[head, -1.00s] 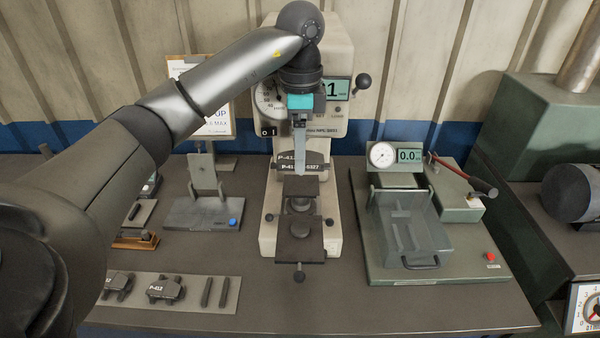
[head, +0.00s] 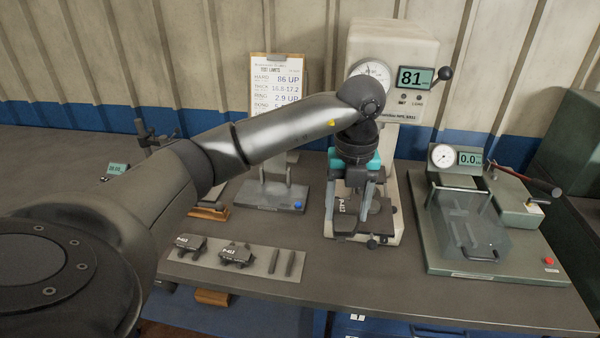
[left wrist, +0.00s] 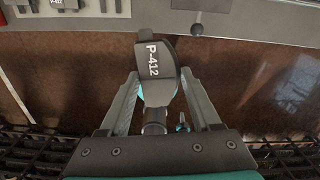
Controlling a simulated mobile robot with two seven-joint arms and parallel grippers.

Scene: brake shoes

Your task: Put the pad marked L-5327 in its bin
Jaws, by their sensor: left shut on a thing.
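My left gripper (head: 353,200) is shut on a dark brake pad (head: 343,222). White letters on the pad read P-412, and the left wrist view shows the same held pad (left wrist: 158,62) between the two fingers (left wrist: 158,88). No L-5327 marking can be read on it now. In the head view the pad is in front of the tester (head: 395,120), hiding part of its lower plates. In the left wrist view brown floor shows behind the pad. My right gripper is not in view. No bin marked for L-5327 can be made out.
Two other pads (head: 237,255) and two thin bars lie on a light strip (head: 207,258) at the bench front. A limits board (head: 277,80) stands at the back. A green gauge rig (head: 450,255) is right. Blue drawer fronts (head: 400,327) show under the bench.

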